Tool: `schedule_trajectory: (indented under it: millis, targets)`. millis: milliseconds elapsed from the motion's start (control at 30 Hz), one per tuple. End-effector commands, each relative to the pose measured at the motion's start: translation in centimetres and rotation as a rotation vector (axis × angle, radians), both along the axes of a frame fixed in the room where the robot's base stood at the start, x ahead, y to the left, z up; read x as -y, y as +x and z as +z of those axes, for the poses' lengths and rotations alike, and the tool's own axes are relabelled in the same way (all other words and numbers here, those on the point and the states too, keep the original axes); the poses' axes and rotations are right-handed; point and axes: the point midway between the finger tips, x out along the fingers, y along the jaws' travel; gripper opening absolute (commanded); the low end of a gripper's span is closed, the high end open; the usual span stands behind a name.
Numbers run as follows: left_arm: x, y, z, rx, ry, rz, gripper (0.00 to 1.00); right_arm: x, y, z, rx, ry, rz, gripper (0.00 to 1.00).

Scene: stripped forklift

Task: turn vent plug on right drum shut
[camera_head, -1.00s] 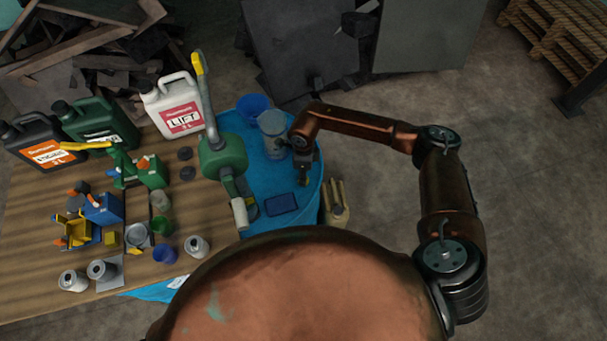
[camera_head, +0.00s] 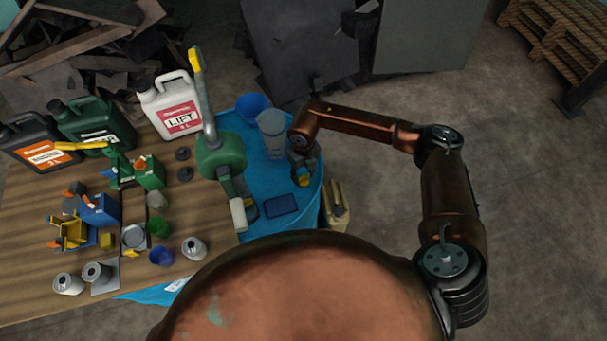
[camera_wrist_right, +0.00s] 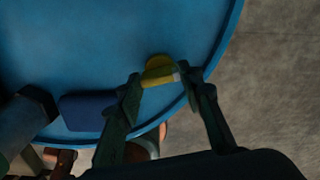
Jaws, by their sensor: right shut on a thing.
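The right drum (camera_head: 262,218) is blue, with a round rimmed top, and stands at the right end of the wooden bench. The yellow vent plug (camera_wrist_right: 157,66) sits near the drum's rim in the wrist view, with a pale mark on its near side. My right gripper (camera_wrist_right: 166,82) is shut on the plug, one finger on each side of it. In the head view the right gripper (camera_head: 302,174) points down at the drum top, and only a little yellow shows beneath it. My left gripper is not in view.
The bench (camera_head: 30,215) is crowded with jugs and cans. Open floor lies right.

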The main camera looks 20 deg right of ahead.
Motion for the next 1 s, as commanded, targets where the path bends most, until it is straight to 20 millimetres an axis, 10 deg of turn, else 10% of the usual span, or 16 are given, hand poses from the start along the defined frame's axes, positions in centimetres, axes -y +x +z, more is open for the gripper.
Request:
schedule_trajectory:
  millis: [1000]
  targets:
    - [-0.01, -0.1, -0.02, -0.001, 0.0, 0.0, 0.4, 0.03, 0.04, -0.02, 0.001, 0.0, -0.26, 0.1]
